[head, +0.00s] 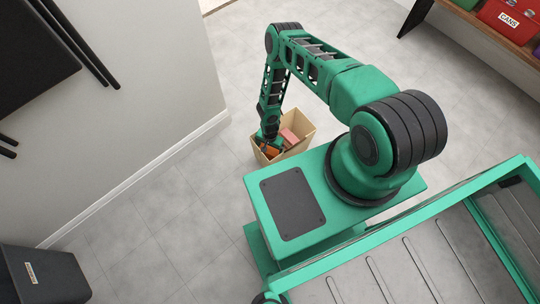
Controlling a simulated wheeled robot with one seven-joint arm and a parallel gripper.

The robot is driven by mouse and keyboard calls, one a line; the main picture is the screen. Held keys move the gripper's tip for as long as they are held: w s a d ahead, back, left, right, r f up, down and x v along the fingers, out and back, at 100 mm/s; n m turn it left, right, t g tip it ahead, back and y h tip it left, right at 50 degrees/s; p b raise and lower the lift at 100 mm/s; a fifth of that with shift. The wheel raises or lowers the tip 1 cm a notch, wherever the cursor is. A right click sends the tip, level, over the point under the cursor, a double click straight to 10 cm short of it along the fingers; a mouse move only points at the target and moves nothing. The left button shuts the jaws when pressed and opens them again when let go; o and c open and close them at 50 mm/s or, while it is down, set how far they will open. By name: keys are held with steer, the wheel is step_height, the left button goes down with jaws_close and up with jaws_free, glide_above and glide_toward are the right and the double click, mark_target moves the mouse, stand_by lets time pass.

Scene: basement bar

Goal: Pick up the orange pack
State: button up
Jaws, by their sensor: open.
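An orange item (271,150), which looks like the orange pack, lies in a tan open box (304,142) on the floor. It shows only in part. My gripper (267,143) points down at the left side of the box, right by the orange item. It is open, but its fingers are small and partly hidden. I cannot tell whether they touch the orange item or are around it.
A pinkish-red item (289,136) is also in the box, to the right. A white wall (150,110) stands to the left. A dark bin (40,275) is at the lower left. A shelf with a red cans box (510,20) is at the upper right. The tiled floor between is clear.

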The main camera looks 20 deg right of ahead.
steer(key=c, duration=1.2)
steer(key=shift+r, duration=0.2)
